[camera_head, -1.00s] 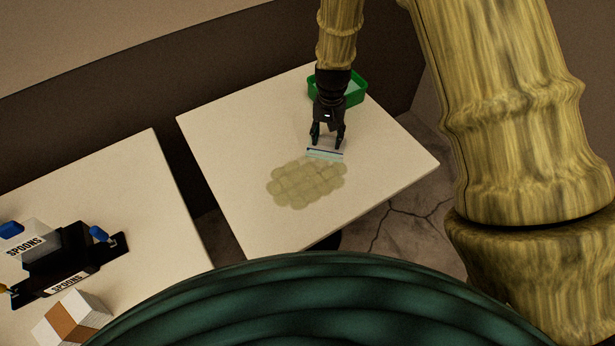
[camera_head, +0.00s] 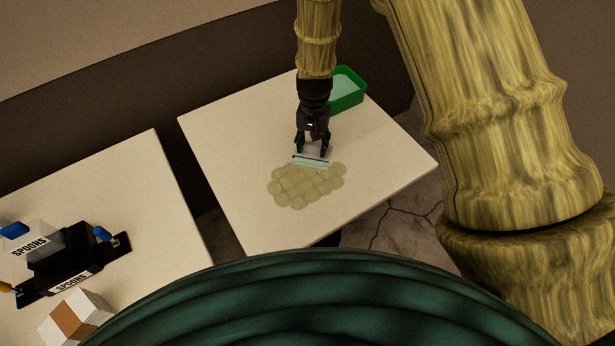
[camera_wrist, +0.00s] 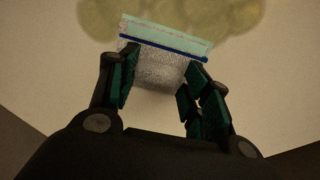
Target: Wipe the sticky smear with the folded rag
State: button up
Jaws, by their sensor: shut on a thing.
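A folded rag (camera_head: 311,161), pale blue-green with a dark blue stripe, is held in my gripper (camera_head: 312,153). In the wrist view the rag (camera_wrist: 165,38) sticks out past the fingertips of my gripper (camera_wrist: 158,75), which are shut on its grey-white part. The sticky smear (camera_head: 306,187) is a yellowish-brown patch of overlapping blobs on the pale table. The rag is at the far edge of the smear. The smear (camera_wrist: 215,12) also shows at the top of the wrist view, just beyond the rag. I cannot tell whether the rag touches the tabletop.
The pale table (camera_head: 235,130) is otherwise mostly clear. A green tray (camera_head: 347,97) stands at its far corner behind my gripper. A second table (camera_head: 135,200) at left, across a gap, holds a black spoon holder (camera_head: 75,262) and a white-and-brown box (camera_head: 75,315).

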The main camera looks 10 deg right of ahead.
jog(key=shift+s+a+p, duration=0.25)
jog(key=shift+s+a, duration=0.1)
jog(key=shift+a, duration=0.6)
jog(key=shift+s+a+p, duration=0.25)
jog(key=shift+s+a, duration=0.05)
jog(key=shift+a, duration=0.6)
jog(key=shift+s+a+f, duration=0.2)
jog(key=shift+s+a, duration=0.05)
jog(key=shift+a, duration=0.3)
jog(key=shift+s, duration=0.15)
jog(key=shift+s+d, duration=0.1)
jog(key=shift+s, duration=0.05)
dwell(0.4)
jog(key=shift+d, duration=0.1)
jog(key=shift+s+d+r+p, duration=0.15)
jog(key=shift+d+p, duration=0.15)
jog(key=shift+d, duration=0.9)
jog(key=shift+s+d+p, duration=0.1)
jog(key=shift+d+p, duration=0.2)
jog(key=shift+d, duration=0.9)
jog(key=shift+d, duration=0.1)
jog(key=shift+s+d, duration=0.2)
jog(key=shift+d, duration=1)
jog(key=shift+s+d, duration=0.2)
jog(key=shift+d, duration=0.95)
